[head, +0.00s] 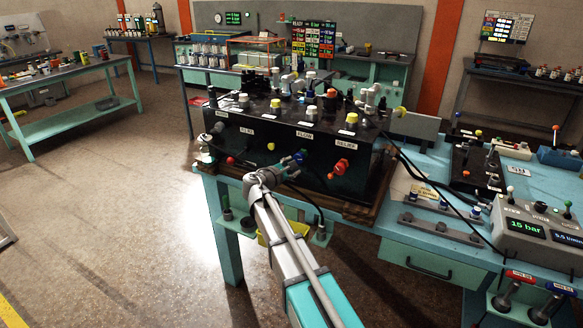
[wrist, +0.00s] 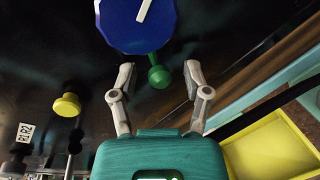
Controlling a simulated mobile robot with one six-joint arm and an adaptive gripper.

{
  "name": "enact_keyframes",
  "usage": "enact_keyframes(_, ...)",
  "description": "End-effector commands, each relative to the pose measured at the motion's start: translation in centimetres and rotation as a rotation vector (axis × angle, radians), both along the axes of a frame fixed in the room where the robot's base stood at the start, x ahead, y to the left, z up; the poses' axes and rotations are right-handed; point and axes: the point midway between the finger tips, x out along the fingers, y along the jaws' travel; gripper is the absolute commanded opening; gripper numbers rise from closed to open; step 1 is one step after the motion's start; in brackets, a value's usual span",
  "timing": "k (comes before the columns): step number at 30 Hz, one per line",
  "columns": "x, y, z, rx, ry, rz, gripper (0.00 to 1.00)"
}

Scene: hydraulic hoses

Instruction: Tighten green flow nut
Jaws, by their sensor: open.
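The green flow nut (wrist: 159,77) is a small green knob with a short stem on the dark panel in the wrist view. It sits just below the blue faceted knob (wrist: 137,22), which carries a white mark. In the head view the blue knob (head: 300,156) is on the front of the black block under the FLOW label; I cannot make out the green nut there. My gripper (wrist: 160,76) is open, with one finger on each side of the green nut. Gaps show between the nut and both fingers. My gripper (head: 292,168) also shows at the block's front in the head view.
A yellow nut (wrist: 67,105) is left of my gripper in the wrist view. A red knob (head: 341,168) is right of the blue one. A yellow tray (head: 268,236) is below the bench edge. A black hose (head: 314,200) hangs close by my gripper.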

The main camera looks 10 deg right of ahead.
Motion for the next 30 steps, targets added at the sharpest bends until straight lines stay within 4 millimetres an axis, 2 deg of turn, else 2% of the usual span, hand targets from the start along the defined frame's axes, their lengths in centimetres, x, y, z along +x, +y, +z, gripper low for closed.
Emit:
enact_keyframes(14,-0.2,-0.3,-0.3,-0.057,0.041,0.000,0.62)
enact_keyframes(30,-1.5,-1.9,-1.1,-0.353,0.258,-0.001,0.62)
